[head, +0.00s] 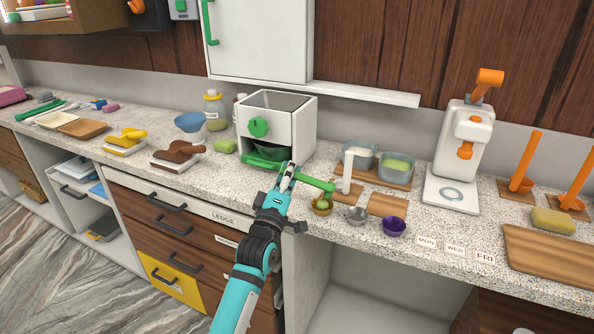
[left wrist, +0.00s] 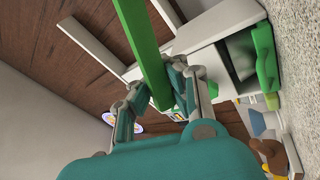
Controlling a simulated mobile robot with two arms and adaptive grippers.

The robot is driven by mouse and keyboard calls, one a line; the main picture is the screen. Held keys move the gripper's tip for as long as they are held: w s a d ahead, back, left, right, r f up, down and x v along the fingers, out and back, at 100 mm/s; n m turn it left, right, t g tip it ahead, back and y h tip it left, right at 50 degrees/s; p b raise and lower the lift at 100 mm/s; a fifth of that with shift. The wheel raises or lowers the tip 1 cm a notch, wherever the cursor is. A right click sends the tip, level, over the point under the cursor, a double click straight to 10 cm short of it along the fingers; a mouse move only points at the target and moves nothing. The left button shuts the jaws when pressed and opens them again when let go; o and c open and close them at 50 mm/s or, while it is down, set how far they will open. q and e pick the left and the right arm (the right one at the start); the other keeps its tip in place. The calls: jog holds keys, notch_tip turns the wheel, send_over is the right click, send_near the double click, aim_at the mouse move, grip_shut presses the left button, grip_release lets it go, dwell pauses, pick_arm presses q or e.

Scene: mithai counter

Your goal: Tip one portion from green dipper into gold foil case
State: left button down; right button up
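The green dipper (head: 314,183) is held nearly level at the counter's front by my left gripper (head: 288,177). The left wrist view shows its long green handle (left wrist: 150,50) between the fingers (left wrist: 165,95), which close on it. Its right end is above and close to the gold foil case (head: 322,206). I cannot make out the dipper's cup or its contents. The gold case is small, round and upright on the counter, with something pale inside. A grey case (head: 356,215) and a purple case (head: 394,227) stand right of it. My right gripper is not in view.
A white upright handle (head: 348,172) stands close right of the dipper. Two glass tubs (head: 397,168) are behind. Day labels (head: 455,249) line the front edge.

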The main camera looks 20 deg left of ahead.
pick_arm(q)
jog(key=shift+a+f+n, duration=0.15)
jog(key=shift+a+n, duration=0.05)
jog(key=shift+n, duration=0.2)
dwell(0.4)
